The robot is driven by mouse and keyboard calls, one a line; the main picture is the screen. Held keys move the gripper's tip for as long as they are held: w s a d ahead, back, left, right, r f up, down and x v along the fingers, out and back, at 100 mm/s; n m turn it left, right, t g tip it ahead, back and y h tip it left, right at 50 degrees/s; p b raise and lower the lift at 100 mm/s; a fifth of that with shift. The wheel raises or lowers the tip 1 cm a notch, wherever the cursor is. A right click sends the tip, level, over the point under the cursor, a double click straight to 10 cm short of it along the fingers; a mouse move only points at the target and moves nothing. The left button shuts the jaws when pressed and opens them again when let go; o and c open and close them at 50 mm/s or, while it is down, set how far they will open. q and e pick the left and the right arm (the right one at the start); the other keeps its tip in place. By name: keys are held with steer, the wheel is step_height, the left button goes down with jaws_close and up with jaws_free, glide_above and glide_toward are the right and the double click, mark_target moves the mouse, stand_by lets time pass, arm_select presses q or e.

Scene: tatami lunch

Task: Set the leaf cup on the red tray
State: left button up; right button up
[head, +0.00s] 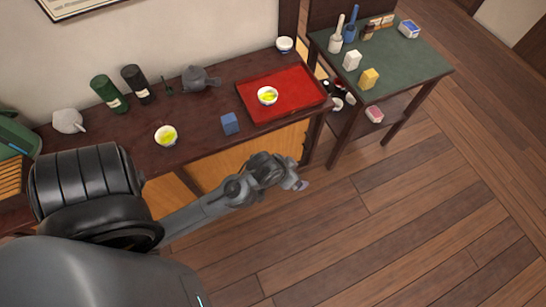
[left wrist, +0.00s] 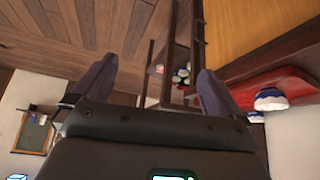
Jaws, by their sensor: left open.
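The red tray (head: 300,82) lies on the right part of the dark table. A small white cup with yellow-green inside (head: 267,95) stands upright on it. A similar cup (head: 166,136) stands on the bare wood left of the tray. I cannot tell which is the leaf cup. My left gripper (head: 300,185) is open and empty, in front of the table's front edge, apart from both cups. In the left wrist view, its fingers (left wrist: 150,78) are spread with nothing between them. The tray (left wrist: 290,80) and a blue-white cup (left wrist: 270,100) show at right there. My right gripper is not in view.
A blue block (head: 230,123) stands left of the tray. A grey teapot (head: 199,78), dark canisters (head: 135,82) and another cup (head: 284,45) stand farther back. A green-topped side table (head: 410,65) with several items is at right. Floor in front is clear.

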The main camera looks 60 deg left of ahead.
arm_select(q)
steer(key=s+d+r+m+g, duration=0.1)
steer(key=s+d, duration=0.1)
steer(key=s, duration=0.3)
steer(key=s+d+r+m+g+h, duration=0.1)
steer(key=s+d+m, duration=0.1)
steer(key=s+d, duration=0.1)
steer(key=shift+s+d+m+g, duration=0.15)
steer(key=shift+s+m+g, duration=0.15)
steer(key=shift+s, duration=0.55)
